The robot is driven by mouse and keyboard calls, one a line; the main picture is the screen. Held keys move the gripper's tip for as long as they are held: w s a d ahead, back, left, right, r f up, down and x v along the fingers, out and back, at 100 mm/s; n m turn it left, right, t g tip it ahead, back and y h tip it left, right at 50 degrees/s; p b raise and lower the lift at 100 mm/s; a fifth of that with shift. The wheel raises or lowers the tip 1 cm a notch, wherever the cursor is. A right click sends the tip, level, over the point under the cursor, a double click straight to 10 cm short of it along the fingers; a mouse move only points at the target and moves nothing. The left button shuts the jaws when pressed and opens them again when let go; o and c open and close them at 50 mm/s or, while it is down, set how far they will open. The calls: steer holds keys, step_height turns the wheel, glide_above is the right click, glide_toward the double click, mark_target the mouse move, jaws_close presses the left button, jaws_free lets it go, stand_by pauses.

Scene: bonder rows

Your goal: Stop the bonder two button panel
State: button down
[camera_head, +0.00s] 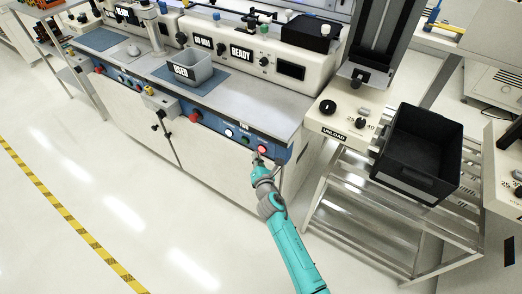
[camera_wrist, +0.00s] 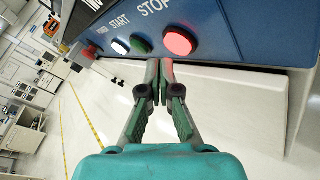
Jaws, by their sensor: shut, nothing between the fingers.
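The bonder's blue button panel (camera_head: 215,122) runs along the front edge of the bench. In the wrist view the panel (camera_wrist: 225,22) shows a white button (camera_wrist: 119,47), a dark green button (camera_wrist: 141,44) under START and a lit red button (camera_wrist: 180,42) under STOP. The red button also glows in the head view (camera_head: 262,149). My gripper (camera_head: 257,158) is just in front of the panel, by the red button. In the wrist view my gripper (camera_wrist: 160,65) is shut and empty, its tips just below the green and red buttons. I cannot tell whether they touch anything.
A grey bin marked USED (camera_head: 190,72) stands on the bench. A larger red knob (camera_head: 195,116) sits farther left on the panel. To the right are an UNLOAD station (camera_head: 345,118) and a black crate (camera_head: 412,165) on a metal frame. The floor in front is clear.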

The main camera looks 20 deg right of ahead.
steer(key=shift+s+a, duration=0.75)
steer(key=shift+a, duration=0.3)
steer(key=shift+s+a, duration=0.75)
steer(key=shift+a, duration=0.25)
steer(key=s+f+m+g+y, duration=0.15)
steer(key=s+m, duration=0.45)
steer(key=s, duration=0.9)
steer(key=s+f+m+y, duration=0.15)
steer(key=s+m, duration=0.45)
steer(key=s, duration=1)
steer(key=s+d+r+m, duration=0.1)
steer(key=s+r+m, duration=1.3)
steer(key=s+r, duration=0.4)
steer(key=s, duration=0.3)
steer(key=shift+d+m, duration=0.2)
steer(key=shift+m, duration=0.2)
